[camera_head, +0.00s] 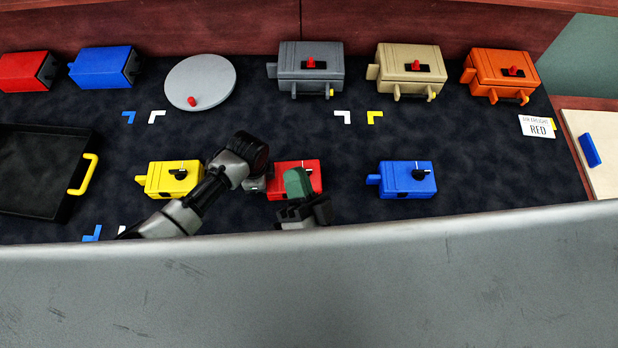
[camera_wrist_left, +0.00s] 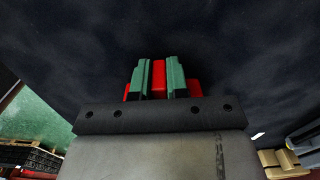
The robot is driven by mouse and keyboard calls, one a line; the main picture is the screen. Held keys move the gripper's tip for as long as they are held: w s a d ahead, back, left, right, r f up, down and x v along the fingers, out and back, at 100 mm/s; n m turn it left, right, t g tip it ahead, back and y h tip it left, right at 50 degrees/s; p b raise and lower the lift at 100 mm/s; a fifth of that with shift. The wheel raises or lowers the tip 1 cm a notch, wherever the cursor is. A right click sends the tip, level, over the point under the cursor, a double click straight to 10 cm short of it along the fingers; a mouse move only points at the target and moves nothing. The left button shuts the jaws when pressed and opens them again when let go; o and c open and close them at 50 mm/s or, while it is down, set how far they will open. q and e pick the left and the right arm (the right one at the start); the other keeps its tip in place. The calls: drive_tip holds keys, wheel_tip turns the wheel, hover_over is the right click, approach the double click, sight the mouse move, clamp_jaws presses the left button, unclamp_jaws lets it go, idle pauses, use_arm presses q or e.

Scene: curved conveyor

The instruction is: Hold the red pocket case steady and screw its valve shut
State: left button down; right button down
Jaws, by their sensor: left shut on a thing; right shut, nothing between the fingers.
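The red pocket case (camera_head: 313,178) sits on the dark mat in the front row, between a yellow and a blue case. My left gripper (camera_head: 258,184) is at its left end; in the left wrist view its green fingers (camera_wrist_left: 160,80) are shut with a red part of the case (camera_wrist_left: 159,70) between them. My right gripper (camera_head: 297,184) is over the top and front of the case, its green fingers closed with nothing between them. The valve is mostly hidden behind these fingers, and I cannot tell its turn or whether the fingers touch it.
A yellow case (camera_head: 165,183) is close by under my left arm, and a blue case (camera_head: 412,184) stands to the right. Grey (camera_head: 290,62), tan and orange cases stand behind. A card reading RED (camera_head: 538,127) lies at right. A black tray (camera_head: 40,200) is at left.

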wheel_tip(320, 180, down, 6)
drive_tip(key=s+d+m+g+h, duration=0.1)
drive_tip(key=d+m+g+h, duration=0.15)
drive_tip(key=m+h, duration=0.35)
drive_tip(key=m+g, duration=0.6)
drive_tip(key=m, duration=0.1)
approach(308, 173)
drive_tip(key=shift+h, duration=0.4)
drive_tip(key=x, duration=0.6)
drive_tip(key=shift+a, duration=0.25)
drive_tip(key=shift+w, duration=0.65)
